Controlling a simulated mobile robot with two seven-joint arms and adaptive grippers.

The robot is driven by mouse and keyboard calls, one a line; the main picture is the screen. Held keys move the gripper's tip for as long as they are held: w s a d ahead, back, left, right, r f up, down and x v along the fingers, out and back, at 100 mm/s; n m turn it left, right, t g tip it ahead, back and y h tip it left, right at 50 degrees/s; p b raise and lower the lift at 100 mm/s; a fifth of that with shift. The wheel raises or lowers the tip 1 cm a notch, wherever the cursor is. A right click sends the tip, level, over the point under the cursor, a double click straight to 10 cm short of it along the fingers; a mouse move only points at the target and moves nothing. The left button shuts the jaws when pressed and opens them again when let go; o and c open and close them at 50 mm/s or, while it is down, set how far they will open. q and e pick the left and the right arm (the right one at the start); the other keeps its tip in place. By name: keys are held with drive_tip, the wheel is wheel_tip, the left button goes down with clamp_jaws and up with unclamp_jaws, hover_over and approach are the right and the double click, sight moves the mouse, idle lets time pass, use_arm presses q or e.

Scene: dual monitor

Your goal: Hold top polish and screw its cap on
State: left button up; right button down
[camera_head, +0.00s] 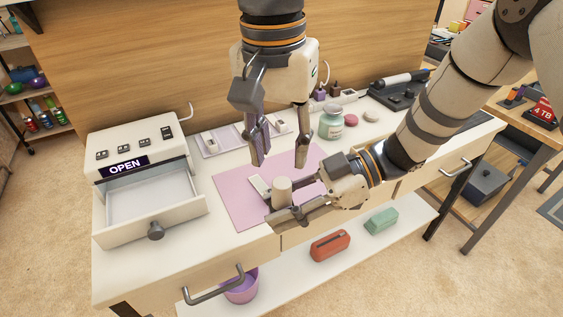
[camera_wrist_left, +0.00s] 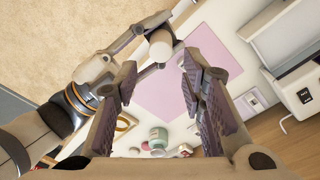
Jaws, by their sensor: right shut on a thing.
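The top polish is a small bottle with a dark body mostly hidden between my right gripper's fingers. A pale beige cylindrical cap (camera_head: 282,186) sits on top of it, upright; its round top also shows in the left wrist view (camera_wrist_left: 160,46). I cannot tell how tightly it sits. My right gripper (camera_head: 274,203) is shut on the bottle over the mat's front edge. My left gripper (camera_head: 280,160) points down above and slightly behind the cap. Its fingers are spread wide and empty, and the cap lies beyond the fingertips in the left wrist view.
A pink mat (camera_head: 236,201) lies under the grippers. An open white drawer (camera_head: 150,205) juts out at left, below an "OPEN" sign. A lower shelf holds a red case (camera_head: 330,245) and a green case (camera_head: 381,221).

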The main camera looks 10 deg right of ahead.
sight(282, 183)
use_arm(q)
drive_tip(key=r, duration=0.1)
drive_tip(key=s+r, duration=0.1)
drive_tip(key=r, duration=0.1)
drive_tip(key=shift+a+r+t, duration=0.15)
drive_tip(key=shift+r+t, duration=0.15)
drive_tip(key=shift+f, duration=0.1)
drive_tip(key=f, duration=0.4)
drive_tip(key=w+f, duration=0.1)
drive_tip(key=f, duration=0.6)
drive_tip(key=shift+w+d+f, duration=0.2)
drive_tip(key=shift+d+f, duration=0.1)
drive_tip(key=shift+f, duration=0.1)
clamp_jaws()
drive_tip(key=shift+o, duration=1.1)
unclamp_jaws()
